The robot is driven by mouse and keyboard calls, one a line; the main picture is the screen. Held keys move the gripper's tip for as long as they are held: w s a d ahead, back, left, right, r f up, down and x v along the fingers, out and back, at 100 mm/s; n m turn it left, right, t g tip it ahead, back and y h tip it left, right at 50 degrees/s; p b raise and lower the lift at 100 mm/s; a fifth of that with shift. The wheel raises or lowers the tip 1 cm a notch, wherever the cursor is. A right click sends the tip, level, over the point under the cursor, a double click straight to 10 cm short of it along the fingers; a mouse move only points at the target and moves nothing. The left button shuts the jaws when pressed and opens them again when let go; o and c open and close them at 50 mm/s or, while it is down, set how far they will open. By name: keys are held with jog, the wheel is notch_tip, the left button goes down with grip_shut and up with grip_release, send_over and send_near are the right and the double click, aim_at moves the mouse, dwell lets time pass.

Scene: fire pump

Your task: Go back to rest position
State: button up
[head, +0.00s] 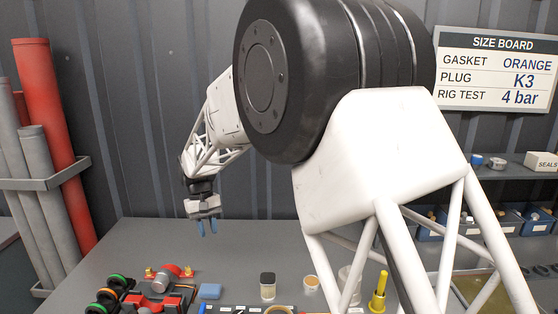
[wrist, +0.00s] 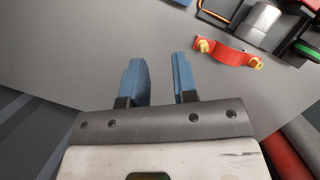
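My gripper (head: 208,228) hangs over the back left part of the grey bench (head: 150,238) in the head view, with its blue fingers pointing down. In the wrist view my gripper (wrist: 160,80) has its two blue fingers apart, with only bare grey bench between and beyond them. Nothing is held. My own large white and black arm covers much of the middle and right of the head view and hides part of the bench.
A red clamp with brass bolts (wrist: 228,53) lies near a grey cylinder (wrist: 262,22). On the bench are a blue block (head: 210,291), a lidded jar (head: 267,286) and a yellow tool (head: 379,291). Red and grey pipes (head: 50,130) stand left. A size board (head: 497,68) hangs right.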

jog(key=s+d+r+m+t+y, duration=0.1)
jog(key=s+d+r, duration=0.35)
jog(key=d, duration=0.35)
jog(key=s+d+r+m+t, duration=0.1)
jog(key=s+d+r, duration=0.2)
jog(key=s+d, duration=0.45)
jog(key=s+d+r+m+y, duration=0.1)
jog(key=s+d+r, duration=0.25)
jog(key=d, duration=0.65)
jog(key=s+d+f+m+t, duration=0.1)
jog(key=s+d, duration=0.6)
jog(key=s, duration=0.4)
jog(key=s+d+f+m+t, duration=0.2)
jog(key=s+d, duration=0.5)
jog(key=s, duration=0.5)
jog(key=shift+s+d+t, duration=0.15)
jog(key=shift+s+t, duration=0.15)
jog(key=shift+f, duration=0.1)
